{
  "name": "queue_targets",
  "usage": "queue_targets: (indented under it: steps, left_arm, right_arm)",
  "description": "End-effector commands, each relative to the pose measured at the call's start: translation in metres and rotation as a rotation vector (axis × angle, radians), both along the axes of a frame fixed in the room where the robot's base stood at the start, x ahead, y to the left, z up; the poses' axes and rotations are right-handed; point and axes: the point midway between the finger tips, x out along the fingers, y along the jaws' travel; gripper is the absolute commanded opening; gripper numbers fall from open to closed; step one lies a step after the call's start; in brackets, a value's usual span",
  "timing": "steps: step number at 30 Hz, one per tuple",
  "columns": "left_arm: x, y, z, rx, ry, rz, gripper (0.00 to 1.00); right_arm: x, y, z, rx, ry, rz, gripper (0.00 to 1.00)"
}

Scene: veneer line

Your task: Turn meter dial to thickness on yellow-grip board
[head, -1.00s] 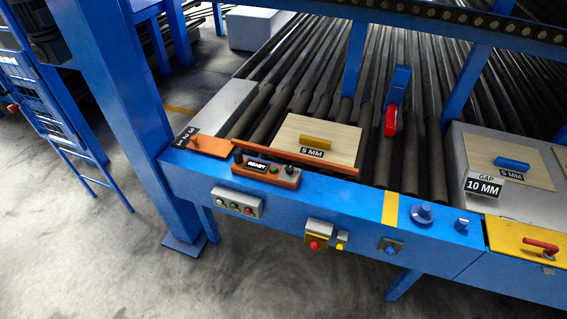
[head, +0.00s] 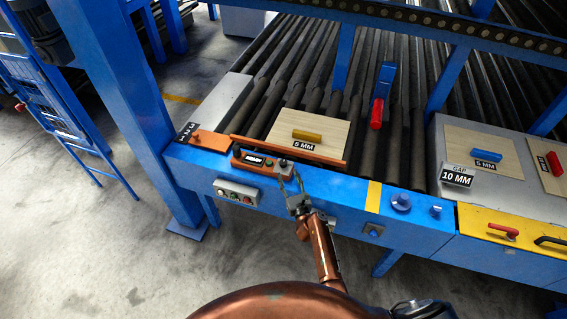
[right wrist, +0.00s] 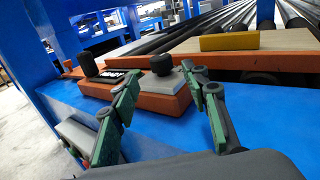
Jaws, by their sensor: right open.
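My right gripper (head: 289,183) is at the meter's right end. In the right wrist view its green-padded fingers (right wrist: 160,80) are open, with the dial just beyond and between the tips. My left gripper is out of view.
An orange plate with a knob (head: 212,141) and a number label is to the left. A box with green and red buttons (head: 237,192) hangs on the rail front. Blue knobs (head: 401,201) and a blue-grip board (head: 482,165) by a 10 MM sign are at right.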

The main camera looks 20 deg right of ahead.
Motion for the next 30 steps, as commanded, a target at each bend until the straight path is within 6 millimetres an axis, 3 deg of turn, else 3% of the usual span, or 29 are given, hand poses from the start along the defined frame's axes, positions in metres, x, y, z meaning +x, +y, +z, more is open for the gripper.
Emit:
queue_targets:
  steps: [18,30]
  left_arm:
    - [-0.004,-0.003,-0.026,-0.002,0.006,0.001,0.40]
    - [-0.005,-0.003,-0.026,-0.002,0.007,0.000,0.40]
  right_arm:
    - [0.075,-0.001,-0.003,0.033,0.007,-0.013,0.42]
    - [0.080,-0.001,-0.002,0.032,0.007,-0.013,0.40]
